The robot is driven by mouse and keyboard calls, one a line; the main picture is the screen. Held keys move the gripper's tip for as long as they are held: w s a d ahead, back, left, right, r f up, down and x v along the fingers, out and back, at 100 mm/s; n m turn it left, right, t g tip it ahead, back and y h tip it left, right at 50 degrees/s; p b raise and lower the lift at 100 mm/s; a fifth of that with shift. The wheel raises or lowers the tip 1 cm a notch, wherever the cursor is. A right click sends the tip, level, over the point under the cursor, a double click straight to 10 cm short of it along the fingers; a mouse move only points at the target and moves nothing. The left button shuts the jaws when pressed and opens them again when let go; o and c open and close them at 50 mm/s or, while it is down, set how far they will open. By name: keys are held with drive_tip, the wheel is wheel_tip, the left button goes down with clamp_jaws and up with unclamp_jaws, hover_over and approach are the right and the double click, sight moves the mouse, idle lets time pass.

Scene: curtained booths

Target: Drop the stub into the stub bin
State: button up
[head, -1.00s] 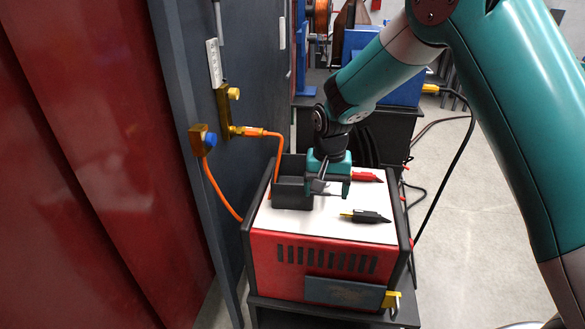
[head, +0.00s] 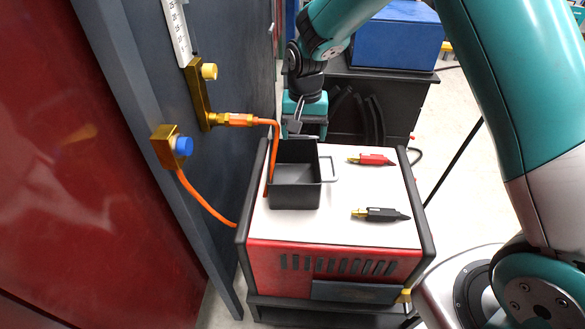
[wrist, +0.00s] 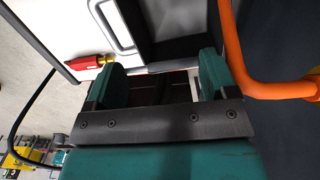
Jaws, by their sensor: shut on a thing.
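The stub bin appears to be the dark, open-topped box (head: 296,205) with a pale handle, standing on the white top of a red machine. It looks empty in the head view, and its edge shows in the wrist view (wrist: 180,47). My gripper (head: 299,130) is at the box's far edge, partly hidden behind it. In the wrist view my two teal fingers (wrist: 160,75) are apart, with a thin grey rod (wrist: 172,67) between their tips, which seems to be the stub. The stub cannot be made out in the head view.
A red clamp (head: 371,160) and a black clamp (head: 380,214) lie right of the box on the white top (head: 340,225). An orange hose (head: 274,150) runs close along the box's left side from a brass fitting (head: 200,90) on the grey wall.

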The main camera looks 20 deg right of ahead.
wheel_tip(320, 180, down, 6)
drive_tip(key=b, duration=0.4)
drive_tip(key=shift+r, duration=0.1)
drive_tip(key=o, duration=0.8)
drive_tip(key=shift+r, duration=0.1)
wheel_tip(320, 180, up, 17)
drive_tip(key=shift+r, duration=0.2)
drive_tip(key=shift+s, duration=0.15)
